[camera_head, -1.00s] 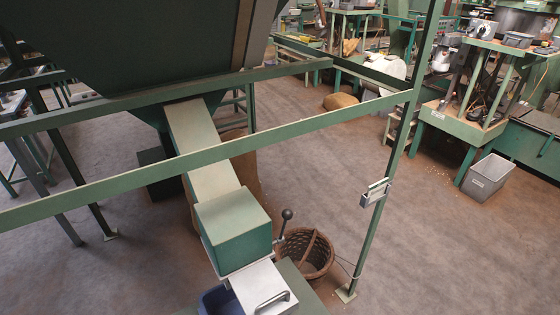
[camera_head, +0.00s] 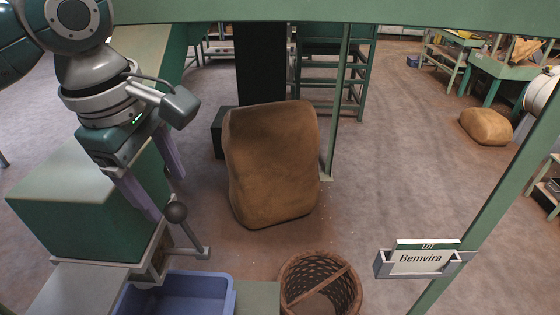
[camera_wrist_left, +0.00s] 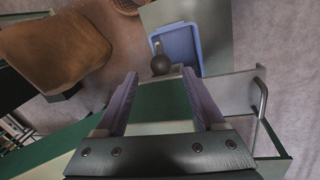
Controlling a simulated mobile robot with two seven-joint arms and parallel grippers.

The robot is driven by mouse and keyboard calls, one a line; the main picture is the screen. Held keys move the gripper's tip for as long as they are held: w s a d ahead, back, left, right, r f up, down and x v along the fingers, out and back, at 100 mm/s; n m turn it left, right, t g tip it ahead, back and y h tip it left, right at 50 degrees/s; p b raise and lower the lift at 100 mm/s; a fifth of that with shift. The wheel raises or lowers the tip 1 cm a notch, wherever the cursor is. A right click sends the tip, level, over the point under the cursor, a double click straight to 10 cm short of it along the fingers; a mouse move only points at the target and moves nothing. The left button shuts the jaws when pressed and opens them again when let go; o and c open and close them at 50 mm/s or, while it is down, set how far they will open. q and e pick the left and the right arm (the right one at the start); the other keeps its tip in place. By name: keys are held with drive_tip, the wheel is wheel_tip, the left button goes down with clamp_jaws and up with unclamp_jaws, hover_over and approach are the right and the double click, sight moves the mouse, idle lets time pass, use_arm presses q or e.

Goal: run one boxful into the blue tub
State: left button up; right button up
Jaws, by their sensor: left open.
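The blue tub (camera_head: 183,292) stands at the bottom of the head view, below the green box (camera_head: 85,215) of the chute; its visible inside looks empty. It also shows in the left wrist view (camera_wrist_left: 180,46). A lever with a dark ball knob (camera_head: 176,211) rises at the box's right side. My left gripper (camera_head: 165,196) is open, with lavender fingers pointing down near the knob. In the left wrist view the knob (camera_wrist_left: 160,65) appears between and just beyond the fingertips (camera_wrist_left: 160,74), not gripped. A pale plate with a handle (camera_wrist_left: 228,95) shows there too. My right gripper is out of view.
A wicker basket (camera_head: 321,284) stands right of the tub. A large brown sack (camera_head: 272,165) stands behind. A green post with a lot card reading Bemvira (camera_head: 422,260) is at right, and a green beam (camera_head: 330,36) crosses the top.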

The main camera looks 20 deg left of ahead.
sight(185, 229)
use_arm(q)
drive_tip(key=shift+w+f, duration=0.15)
drive_tip(key=shift+f, duration=0.15)
drive_tip(key=f, duration=0.2)
drive_tip(key=f+b, duration=0.1)
drive_tip(key=f, duration=0.2)
drive_tip(key=w+f+b, duration=0.1)
drive_tip(key=f, duration=0.2)
drive_tip(key=shift+w+a+f, duration=0.1)
drive_tip(key=shift+a, duration=0.15)
drive_tip(key=shift+w+f, duration=0.15)
drive_tip(key=shift+f, duration=0.3)
drive_tip(key=c, duration=0.8)
clamp_jaws()
